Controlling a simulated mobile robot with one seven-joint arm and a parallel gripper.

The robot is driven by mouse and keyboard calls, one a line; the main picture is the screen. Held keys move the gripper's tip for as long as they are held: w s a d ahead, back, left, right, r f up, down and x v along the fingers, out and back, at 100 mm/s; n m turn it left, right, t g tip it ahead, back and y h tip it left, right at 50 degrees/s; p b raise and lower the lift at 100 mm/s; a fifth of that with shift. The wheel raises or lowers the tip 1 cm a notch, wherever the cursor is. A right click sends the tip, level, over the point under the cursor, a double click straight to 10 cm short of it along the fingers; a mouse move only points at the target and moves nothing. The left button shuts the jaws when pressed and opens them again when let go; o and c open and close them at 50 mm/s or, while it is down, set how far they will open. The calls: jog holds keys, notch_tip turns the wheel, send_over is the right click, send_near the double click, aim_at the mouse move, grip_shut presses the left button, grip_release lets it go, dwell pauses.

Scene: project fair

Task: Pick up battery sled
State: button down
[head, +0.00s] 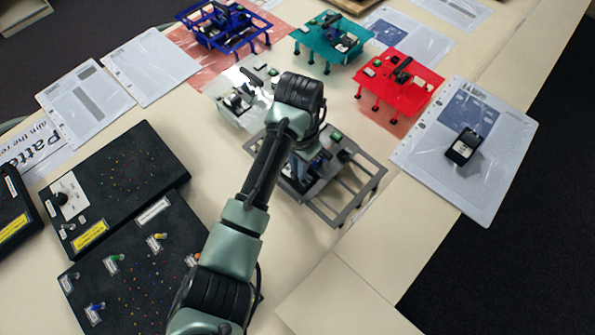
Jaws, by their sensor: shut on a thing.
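My gripper (303,172) points down over the grey open frame (345,216), largely hidden behind my own wrist. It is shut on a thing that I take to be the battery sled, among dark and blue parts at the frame. The sled's outline is hidden, and I cannot tell whether it still touches the frame. A small black box with a white label (463,147) lies apart on a clear sleeve at the right.
Similar stands in blue (232,28), teal (331,41), red (400,82) and clear plastic (236,106) are behind and around the grey frame. Black panels (115,185) lie at left. Sleeved sheets (470,185) lie at right near the table edge. The front right tabletop is bare.

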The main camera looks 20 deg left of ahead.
notch_tip(320, 180, up, 10)
jog(key=p, duration=0.1)
jog(key=shift+p, duration=0.3)
dwell(0.5)
